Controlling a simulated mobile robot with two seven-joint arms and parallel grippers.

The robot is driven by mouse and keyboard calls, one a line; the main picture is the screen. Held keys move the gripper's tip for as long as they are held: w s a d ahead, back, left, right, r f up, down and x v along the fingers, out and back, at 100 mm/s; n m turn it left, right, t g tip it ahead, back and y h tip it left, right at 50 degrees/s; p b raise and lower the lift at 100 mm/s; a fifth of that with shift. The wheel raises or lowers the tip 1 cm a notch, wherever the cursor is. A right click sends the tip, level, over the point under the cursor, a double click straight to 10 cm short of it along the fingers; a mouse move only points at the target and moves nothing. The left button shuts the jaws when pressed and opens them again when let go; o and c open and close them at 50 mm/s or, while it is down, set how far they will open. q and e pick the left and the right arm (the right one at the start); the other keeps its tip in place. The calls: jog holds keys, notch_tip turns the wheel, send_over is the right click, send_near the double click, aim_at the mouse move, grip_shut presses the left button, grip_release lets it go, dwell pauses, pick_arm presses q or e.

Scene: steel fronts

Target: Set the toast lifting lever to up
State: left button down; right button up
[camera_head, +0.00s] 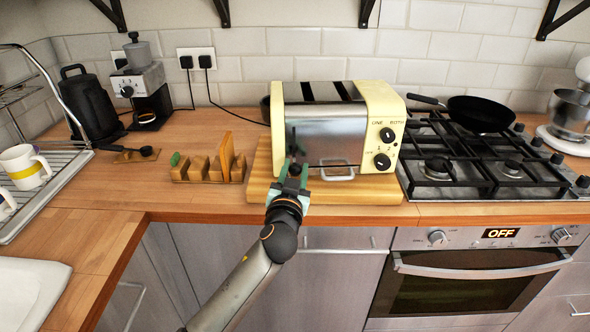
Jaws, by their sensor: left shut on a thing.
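The cream and steel toaster (328,133) stands on a wooden board with its steel long side facing me. Two black knobs are on its cream right end. My left gripper (292,168) is at the lower left of the steel side, close against it. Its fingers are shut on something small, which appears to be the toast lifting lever. The fingers hide the lever, so its height cannot be read. A dark upright shape above the fingers may be a reflection in the steel. My right gripper is not in view.
The wooden board (370,193) lies under the toaster. A wooden toast rack (208,170) stands to its left. The gas hob (480,165) with a black pan (482,112) is at the right.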

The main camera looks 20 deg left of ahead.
pick_arm(q)
notch_tip(320, 180, up, 7)
jog(key=p, duration=0.5)
jog(key=shift+r, duration=0.4)
jog(key=c, duration=0.6)
grip_release()
jog(key=shift+o, duration=0.4)
jog(key=shift+f, duration=0.25)
